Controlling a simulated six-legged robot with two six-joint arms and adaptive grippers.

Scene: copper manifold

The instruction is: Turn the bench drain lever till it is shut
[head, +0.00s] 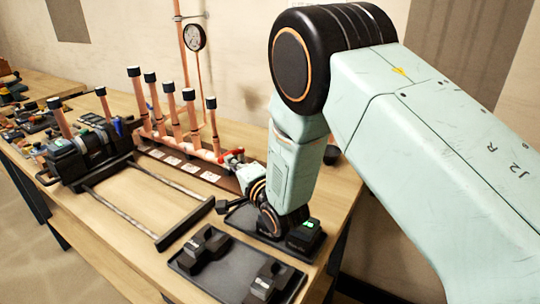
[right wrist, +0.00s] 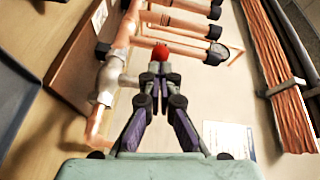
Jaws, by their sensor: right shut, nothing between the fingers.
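The copper manifold (head: 190,145) lies along the back of the bench, with several black-capped pipes standing up from it. The red drain lever (head: 232,156) is at its right end. In the right wrist view, a red end of the lever (right wrist: 160,52) shows right at my fingertips, and a grey valve body (right wrist: 108,77) sits on the copper pipe to the left. My right gripper (right wrist: 160,72) is shut and empty, its tips at or touching the lever; the exact contact is unclear. The fingers hide the rest of the lever. My left gripper is not in view.
A black tool with a rail frame (head: 125,205) lies left on the bench. Dark trays with black tools (head: 235,268) lie at the front right. A gauge (head: 194,38) hangs on the wall pipe. Copper pipes (right wrist: 270,60) stand right in the wrist view.

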